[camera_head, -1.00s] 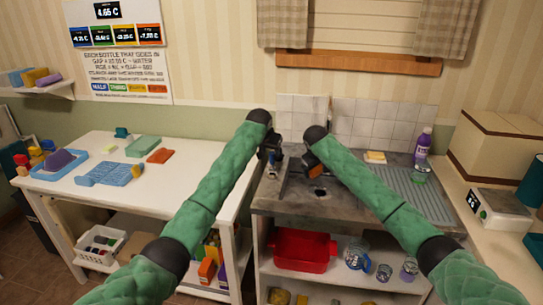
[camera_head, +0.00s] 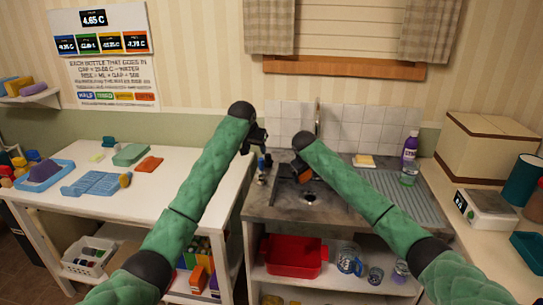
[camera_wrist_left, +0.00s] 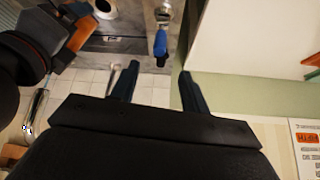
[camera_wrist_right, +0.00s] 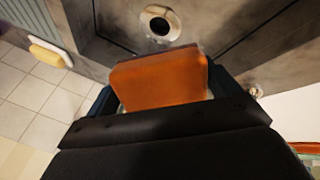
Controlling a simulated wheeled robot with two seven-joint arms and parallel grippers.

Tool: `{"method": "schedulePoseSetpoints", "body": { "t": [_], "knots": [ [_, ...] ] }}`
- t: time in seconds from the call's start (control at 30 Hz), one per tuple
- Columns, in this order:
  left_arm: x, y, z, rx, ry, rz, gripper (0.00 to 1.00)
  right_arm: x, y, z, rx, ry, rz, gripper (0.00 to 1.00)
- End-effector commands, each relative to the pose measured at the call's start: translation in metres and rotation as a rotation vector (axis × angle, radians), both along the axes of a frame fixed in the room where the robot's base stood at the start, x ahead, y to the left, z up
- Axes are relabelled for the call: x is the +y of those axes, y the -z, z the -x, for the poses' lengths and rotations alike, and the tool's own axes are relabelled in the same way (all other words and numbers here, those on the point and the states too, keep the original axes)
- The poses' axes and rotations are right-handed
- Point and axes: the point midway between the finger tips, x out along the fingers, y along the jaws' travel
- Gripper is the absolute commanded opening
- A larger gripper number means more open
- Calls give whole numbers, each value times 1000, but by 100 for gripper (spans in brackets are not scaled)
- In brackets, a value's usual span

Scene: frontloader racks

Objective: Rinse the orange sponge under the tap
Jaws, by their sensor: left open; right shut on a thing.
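The orange sponge (camera_wrist_right: 160,82) is held between the fingers of my right gripper (camera_head: 300,168). It is over the sink (camera_head: 335,207), near the round drain (camera_wrist_right: 158,24), and also shows in the head view (camera_head: 304,175). My left gripper (camera_wrist_left: 158,72) is open and empty at the sink's left side, also seen in the head view (camera_head: 257,138). A blue-ended tap lever (camera_wrist_left: 160,42) shows beyond its fingertips, apart from them. The tall metal tap spout (camera_head: 318,118) rises behind my right gripper, partly hidden. I cannot tell whether water runs.
A white table (camera_head: 120,205) stands left, holding a blue rack (camera_head: 95,184) and an orange piece (camera_head: 149,164).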

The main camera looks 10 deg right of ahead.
Motion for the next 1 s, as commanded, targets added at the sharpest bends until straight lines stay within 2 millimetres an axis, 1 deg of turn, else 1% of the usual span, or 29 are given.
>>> {"method": "schedulePoseSetpoints", "body": {
  "t": [0.5, 0.77, 0.87, 1.0],
  "knots": [
    [0, -13, 0, 0, 0, 0, 46, -10, -1, 5, 1, -1, 1, 64],
    [0, -12, 0, 0, 0, 0, 46, -11, 0, 5, 0, 0, 0, 64],
    [0, -11, 0, -1, -1, 4, 28, -11, 0, 5, 0, 0, 0, 64],
    [-2, 1, -1, -19, -28, 59, 1, -11, 0, 5, 0, 0, 0, 64]
  ]
}}
